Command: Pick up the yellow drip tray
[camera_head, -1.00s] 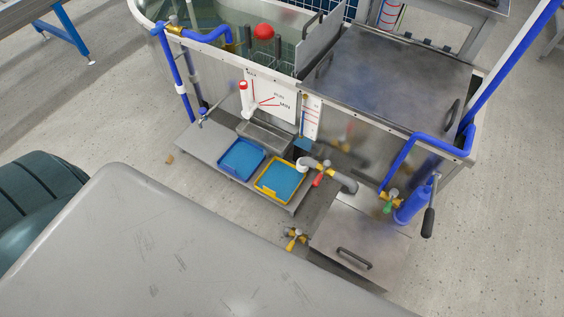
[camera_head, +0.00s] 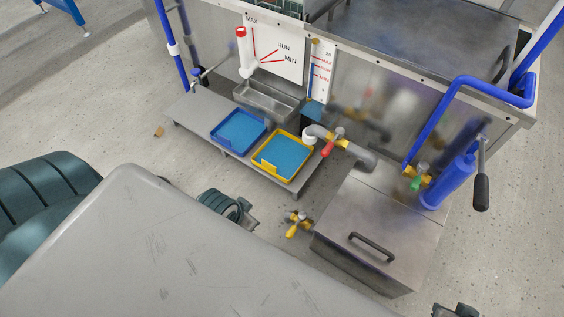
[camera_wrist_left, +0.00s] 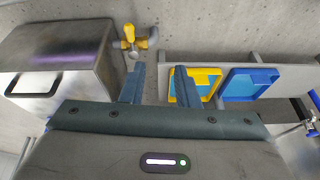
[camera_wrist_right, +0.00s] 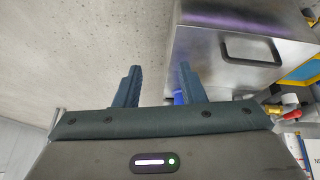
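The yellow drip tray (camera_head: 267,172), with a blue inside, sits flat on a low grey shelf (camera_head: 203,144), right of a blue tray (camera_head: 216,134) in the head view. In the left wrist view the yellow tray (camera_wrist_left: 213,74) lies just beyond and right of the fingers, partly hidden by one finger. My left gripper (camera_wrist_left: 160,74) is open and empty, apart from the tray. Part of my left arm shows in the head view, in front of the shelf. My right gripper (camera_wrist_right: 158,76) is open and empty, near a metal box.
A metal box with a black handle (camera_head: 345,218) stands right of the shelf. A grey pipe with a red-handled valve (camera_head: 327,148) runs close to the yellow tray's right side. A brass valve (camera_head: 297,222) is on the floor in front. A steel trough (camera_head: 266,99) is behind the trays.

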